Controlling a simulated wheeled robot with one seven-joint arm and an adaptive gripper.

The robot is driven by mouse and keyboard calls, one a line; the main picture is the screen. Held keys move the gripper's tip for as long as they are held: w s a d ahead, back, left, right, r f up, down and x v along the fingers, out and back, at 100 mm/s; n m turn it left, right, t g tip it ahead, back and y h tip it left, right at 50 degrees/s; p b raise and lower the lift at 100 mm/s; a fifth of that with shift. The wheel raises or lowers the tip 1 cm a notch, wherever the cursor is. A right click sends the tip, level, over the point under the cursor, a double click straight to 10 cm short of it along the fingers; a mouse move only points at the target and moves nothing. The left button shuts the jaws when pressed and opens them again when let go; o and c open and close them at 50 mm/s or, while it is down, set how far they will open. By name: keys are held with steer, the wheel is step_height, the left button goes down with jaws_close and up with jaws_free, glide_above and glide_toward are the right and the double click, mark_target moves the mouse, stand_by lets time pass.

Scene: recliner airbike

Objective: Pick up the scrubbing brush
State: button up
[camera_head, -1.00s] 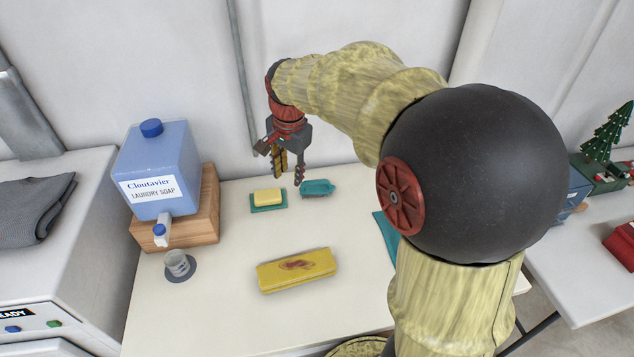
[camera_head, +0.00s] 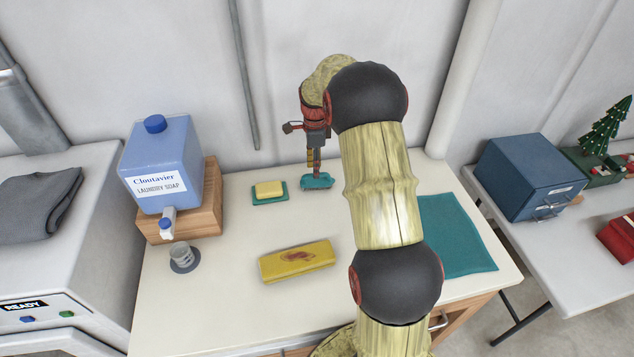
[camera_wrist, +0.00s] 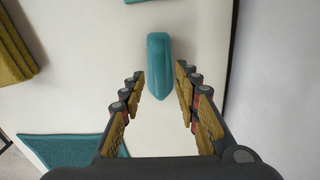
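The scrubbing brush (camera_head: 317,182) is a small teal block lying on the white table near the back wall. In the wrist view the brush (camera_wrist: 158,62) lies lengthwise ahead of the fingers, its near end between the fingertips. My gripper (camera_head: 316,170) points down just above the brush in the head view. In the wrist view my gripper (camera_wrist: 160,82) is open, with a gap on each side of the brush. Contact with the brush is not visible.
A yellow soap bar on a teal dish (camera_head: 284,197) lies left of the brush. A laundry soap jug (camera_head: 160,165) on a wooden stand is at left. A teal cloth (camera_head: 455,235) lies at right. The back wall is close behind.

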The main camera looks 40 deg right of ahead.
mark_target(318, 180)
step_height(318, 180, down, 4)
steer(key=shift+f+b, duration=0.2)
steer(key=shift+b, duration=0.3)
steer(key=shift+a, duration=0.1)
steer(key=shift+c, duration=1)
jaws_close()
